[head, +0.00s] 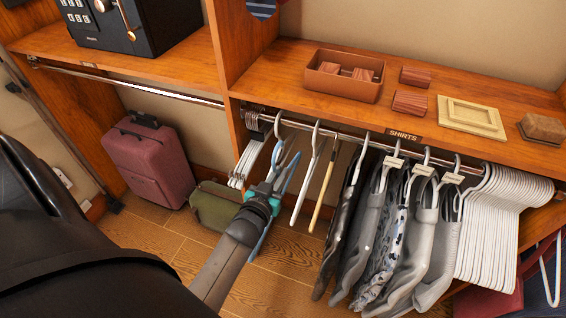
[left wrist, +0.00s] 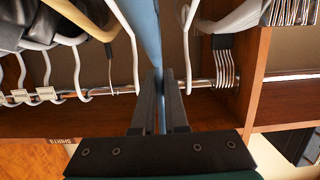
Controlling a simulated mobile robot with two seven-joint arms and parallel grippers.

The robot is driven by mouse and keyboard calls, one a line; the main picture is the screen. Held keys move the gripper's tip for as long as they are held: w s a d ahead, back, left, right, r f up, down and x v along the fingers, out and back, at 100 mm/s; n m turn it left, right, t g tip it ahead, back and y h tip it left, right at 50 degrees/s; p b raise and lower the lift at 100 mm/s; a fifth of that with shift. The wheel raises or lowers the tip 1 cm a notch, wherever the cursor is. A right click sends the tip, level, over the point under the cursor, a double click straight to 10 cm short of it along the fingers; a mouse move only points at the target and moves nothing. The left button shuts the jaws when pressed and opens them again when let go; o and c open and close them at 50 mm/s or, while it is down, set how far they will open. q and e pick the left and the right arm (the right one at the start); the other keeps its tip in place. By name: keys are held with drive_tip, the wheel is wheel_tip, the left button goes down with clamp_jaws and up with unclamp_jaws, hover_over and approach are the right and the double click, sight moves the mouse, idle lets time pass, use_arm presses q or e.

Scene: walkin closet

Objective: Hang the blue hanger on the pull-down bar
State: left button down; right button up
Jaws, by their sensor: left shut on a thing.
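My left gripper (head: 268,190) is shut on the blue hanger (head: 288,178), below the clothes rail (head: 301,126) near its left end. In the left wrist view the blue hanger (left wrist: 150,35) runs as a blue strip between the fingertips (left wrist: 161,78). Whether its hook still rests on the clothes rail cannot be told. An empty metal bar (head: 140,86) spans the left bay under the shelf, with a dark rod (head: 62,128) slanting down from its left end; it looks like the pull-down bar. My right gripper is not in view.
White hangers (head: 500,210) crowd the rail's right end. A wooden divider (head: 232,40) separates the bays. A red suitcase (head: 150,160) and green bag (head: 212,215) stand on the floor.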

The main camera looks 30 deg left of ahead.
use_arm(q)
drive_tip(key=p+v, duration=0.1)
drive_tip(key=v, duration=0.2)
drive_tip(key=f+p+v, duration=0.1)
drive_tip(key=v, duration=0.2)
drive_tip(key=p+v, duration=0.1)
drive_tip(key=v, duration=0.2)
drive_tip(key=shift+s+f, duration=0.3)
drive_tip(key=shift+s, duration=0.1)
drive_tip(key=shift+s+d, duration=0.1)
